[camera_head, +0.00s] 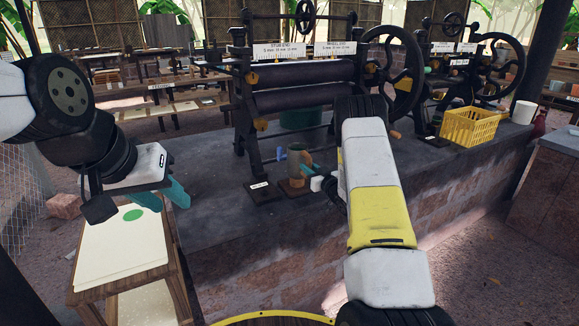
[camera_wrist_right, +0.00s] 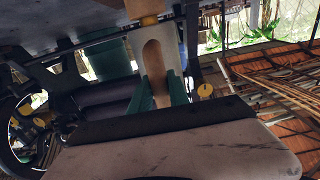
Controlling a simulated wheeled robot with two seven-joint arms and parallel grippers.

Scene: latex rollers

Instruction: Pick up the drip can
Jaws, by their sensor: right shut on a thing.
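In the right wrist view the teal fingers (camera_wrist_right: 166,92) close around the tan handle, and the pale can body (camera_wrist_right: 153,42) shows beyond. My left gripper (camera_head: 162,196) is open and empty above the stool at left, with teal fingers apart.
The roller machine (camera_head: 305,100) stands close behind the can, with a handwheel (camera_head: 393,70) at its right. A yellow crate (camera_head: 468,127) and a white cup (camera_head: 523,112) are further right. A wooden stool (camera_head: 125,285) with pale sheets stands at left. The bench's front left is clear.

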